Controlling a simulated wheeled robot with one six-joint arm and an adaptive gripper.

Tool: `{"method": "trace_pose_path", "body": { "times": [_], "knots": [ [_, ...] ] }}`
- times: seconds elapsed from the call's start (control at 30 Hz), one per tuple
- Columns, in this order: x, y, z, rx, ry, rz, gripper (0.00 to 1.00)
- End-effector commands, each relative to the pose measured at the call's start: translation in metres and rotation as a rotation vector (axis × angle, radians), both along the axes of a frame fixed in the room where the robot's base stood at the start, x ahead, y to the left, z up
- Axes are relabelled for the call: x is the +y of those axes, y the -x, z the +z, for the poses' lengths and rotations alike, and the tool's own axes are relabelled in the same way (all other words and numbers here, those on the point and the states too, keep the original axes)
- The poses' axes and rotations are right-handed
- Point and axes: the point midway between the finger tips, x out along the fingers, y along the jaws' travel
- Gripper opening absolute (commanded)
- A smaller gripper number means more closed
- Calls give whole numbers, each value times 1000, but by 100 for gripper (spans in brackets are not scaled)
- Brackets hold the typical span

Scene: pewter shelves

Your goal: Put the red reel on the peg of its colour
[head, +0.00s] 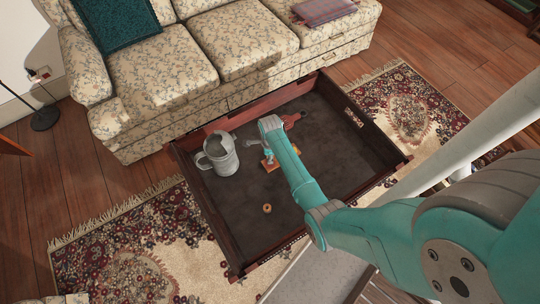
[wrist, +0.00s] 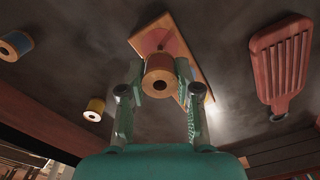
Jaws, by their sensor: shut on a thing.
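The red reel (wrist: 160,80), with wooden ends, sits between the two fingers of my gripper (wrist: 159,92) in the wrist view. My gripper is shut on it. Behind it is a wooden peg board (wrist: 192,52) with a reddish patch near the reel; the reel and fingers hide part of the board, and I cannot tell whether reel and board touch. In the head view my gripper (head: 268,156) is over the board (head: 271,166), and the arm hides much of it. The red peg itself is not clear.
A blue reel (wrist: 16,45) and a yellow reel (wrist: 95,109) stand apart to the left in the wrist view. A red slotted paddle (wrist: 281,62) lies to the right. A grey pitcher (head: 222,157) stands in the dark-floored tray (head: 237,246), whose raised walls surround everything.

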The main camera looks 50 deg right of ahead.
Motion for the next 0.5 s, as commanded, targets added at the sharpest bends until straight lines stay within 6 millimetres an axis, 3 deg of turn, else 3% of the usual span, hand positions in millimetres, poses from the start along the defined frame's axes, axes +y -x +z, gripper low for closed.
{"method": "trace_pose_path", "body": {
  "times": [0.5],
  "knots": [
    [0, 0, -9, 1, -1, 0, 9]
  ]
}}
